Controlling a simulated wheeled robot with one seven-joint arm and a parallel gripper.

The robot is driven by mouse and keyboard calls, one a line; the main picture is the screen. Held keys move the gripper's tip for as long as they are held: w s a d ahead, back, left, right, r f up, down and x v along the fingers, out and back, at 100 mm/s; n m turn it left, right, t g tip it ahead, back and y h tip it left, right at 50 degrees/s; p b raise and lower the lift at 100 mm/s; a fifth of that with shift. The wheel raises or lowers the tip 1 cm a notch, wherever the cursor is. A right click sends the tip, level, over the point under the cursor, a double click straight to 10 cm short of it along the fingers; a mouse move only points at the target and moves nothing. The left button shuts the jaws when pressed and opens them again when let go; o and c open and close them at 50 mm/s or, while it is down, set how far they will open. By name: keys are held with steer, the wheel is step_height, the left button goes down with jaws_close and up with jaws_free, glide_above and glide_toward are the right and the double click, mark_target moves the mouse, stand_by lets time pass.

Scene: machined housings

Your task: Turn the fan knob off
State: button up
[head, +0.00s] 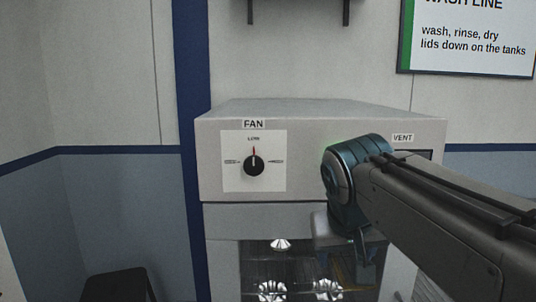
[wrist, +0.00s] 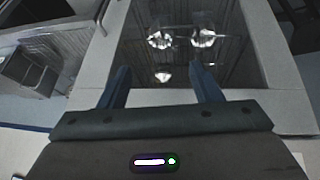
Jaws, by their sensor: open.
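The fan knob (head: 254,166) is a round black knob on a white plate under the label FAN, on the left of the cabinet's front panel. Its red pointer stands straight up, at the mark that seems to read LOW. The marks to its left and right are too small to read. My gripper (wrist: 161,82) is open and empty in the wrist view, its two blue fingers apart in front of the dark window. In the head view it is partly hidden by my arm, low and right of the knob, clear of it. The knob does not show in the wrist view.
The grey cabinet (head: 320,108) has a dark glass window (head: 262,262) below its panel, with bright lamp shapes in it. A VENT label (head: 403,138) is at the right. A dark stool (head: 119,285) stands at lower left. The space before the knob is clear.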

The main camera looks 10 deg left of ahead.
steer(key=a+r+t+y+p, duration=0.1)
steer(key=a+r+t, duration=0.1)
steer(key=a+r, duration=1)
steer(key=t+y, duration=0.1)
glide_toward(253, 161)
steer(key=shift+n, duration=0.3)
steer(key=x, duration=0.9)
steer(key=shift+w+d+f, duration=0.1)
steer(key=shift+w+f, duration=0.05)
steer(key=c, duration=1)
